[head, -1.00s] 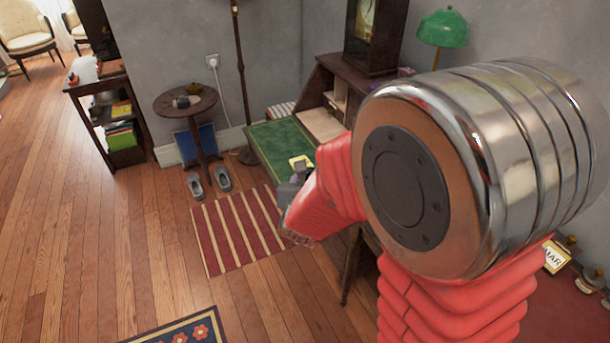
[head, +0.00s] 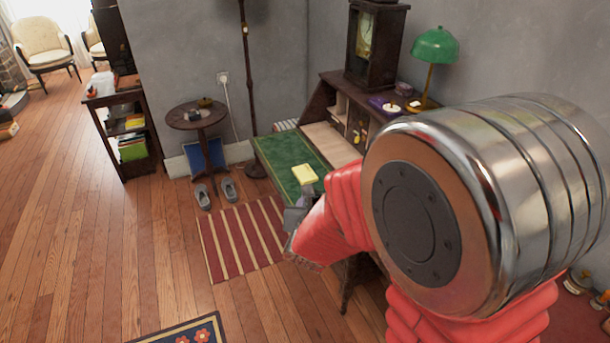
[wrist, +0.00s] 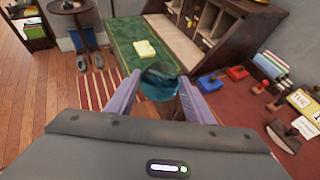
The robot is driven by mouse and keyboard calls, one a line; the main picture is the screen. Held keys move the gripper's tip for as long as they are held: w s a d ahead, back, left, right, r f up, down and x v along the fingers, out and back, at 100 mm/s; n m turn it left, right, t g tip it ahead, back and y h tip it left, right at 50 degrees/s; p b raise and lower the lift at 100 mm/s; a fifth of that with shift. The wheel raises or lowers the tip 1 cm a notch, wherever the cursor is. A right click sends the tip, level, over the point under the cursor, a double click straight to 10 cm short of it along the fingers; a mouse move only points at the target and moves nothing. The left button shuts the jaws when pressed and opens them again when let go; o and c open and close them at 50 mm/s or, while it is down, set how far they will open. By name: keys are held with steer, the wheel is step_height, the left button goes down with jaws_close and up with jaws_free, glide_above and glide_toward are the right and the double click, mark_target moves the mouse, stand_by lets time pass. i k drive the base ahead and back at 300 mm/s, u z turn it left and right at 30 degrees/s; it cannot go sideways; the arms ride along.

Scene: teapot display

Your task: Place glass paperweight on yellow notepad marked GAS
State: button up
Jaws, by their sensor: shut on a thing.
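The glass paperweight (wrist: 160,82) is a clear blue-teal lump between the two pale purple fingers of my gripper (wrist: 159,84) in the wrist view. My gripper is shut on it. The yellow notepad (wrist: 145,49) lies on the green desk top beyond the fingers, apart from the paperweight. It also shows in the head view (head: 305,173), just beyond my gripper (head: 299,208). Any GAS marking is too small to read. The paperweight cannot be made out in the head view.
The green-topped desk (head: 280,158) has a wooden pigeonhole section, a clock (head: 372,45) and a green lamp (head: 435,45) behind. A round side table (head: 190,120) stands to the left. Stamps and cards lie on a red surface (wrist: 235,115) at right. The green top around the notepad is clear.

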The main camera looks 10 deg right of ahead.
mark_target(305, 173)
steer(key=u, duration=0.2)
steer(key=i, duration=0.95)
steer(key=u, duration=1.05)
steer(key=i, duration=0.7)
steer(key=u, duration=0.5)
steer(key=k, duration=0.6)
steer(key=u, duration=0.15)
steer(key=i, duration=0.6)
steer(key=z, duration=0.05)
